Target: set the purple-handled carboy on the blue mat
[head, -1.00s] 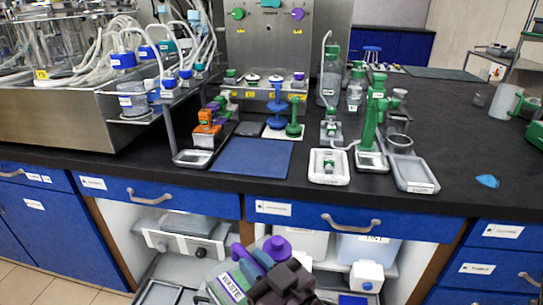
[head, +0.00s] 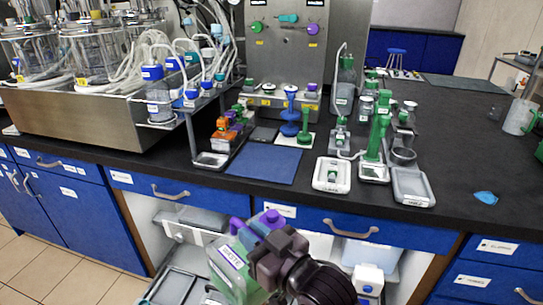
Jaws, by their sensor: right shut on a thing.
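The carboy (head: 228,258) is a greenish, see-through container with a white WASTE label, a purple cap and a purple handle (head: 240,228). It is at the bottom middle of the head view, in front of the bench and below the bench top. My right gripper (head: 262,240) is shut on it near the handle; the fingertips are partly hidden by the wrist. The blue mat (head: 265,164) lies flat and bare on the black bench top, beyond and above the carboy in the picture. My left gripper is out of view.
Left of the mat stand a small tray (head: 211,160) and orange-topped items (head: 222,126). Behind it are blue and green stands (head: 290,118). Right of it is a white scale (head: 331,175). The bench's front edge and blue drawers (head: 178,188) lie between carboy and mat.

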